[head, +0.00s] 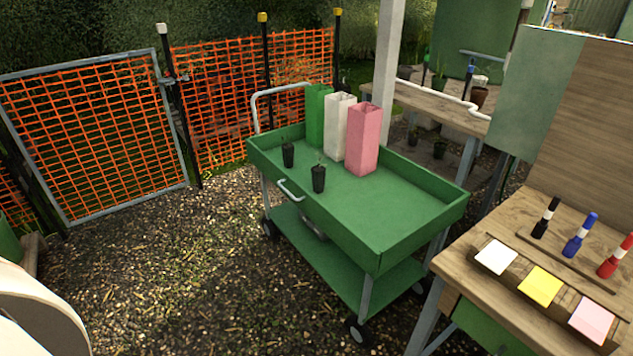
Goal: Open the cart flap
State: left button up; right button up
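The green cart (410,241) stands on the gravel in the middle of the head view, with an upper tray and a lower shelf (325,262). A small pale handle (291,190) is fixed on the tray's near-left side wall, which looks upright and shut. I cannot make out the flap's seams or hinges. Two small black pots with seedlings, one at the left (288,154) and one closer to me (318,179), stand in the tray behind that wall. Neither gripper is in view.
Green, white and pink tall boxes (363,140) stand at the tray's back. A wooden table (463,268) at the right holds markers and coloured cards (540,286). Orange mesh fence and gate (100,135) stand behind left. Gravel (200,270) left of the cart is clear.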

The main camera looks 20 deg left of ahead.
aim_at(361, 248)
jog(key=i+j+z, duration=0.1)
jog(key=i+j, duration=0.25)
jog(key=i+j+z, duration=0.1)
jog(key=i+j, duration=0.2)
jog(key=j, duration=0.25)
jog(key=i+j, duration=0.3)
jog(key=j, duration=0.2)
jog(key=i+z, duration=0.05)
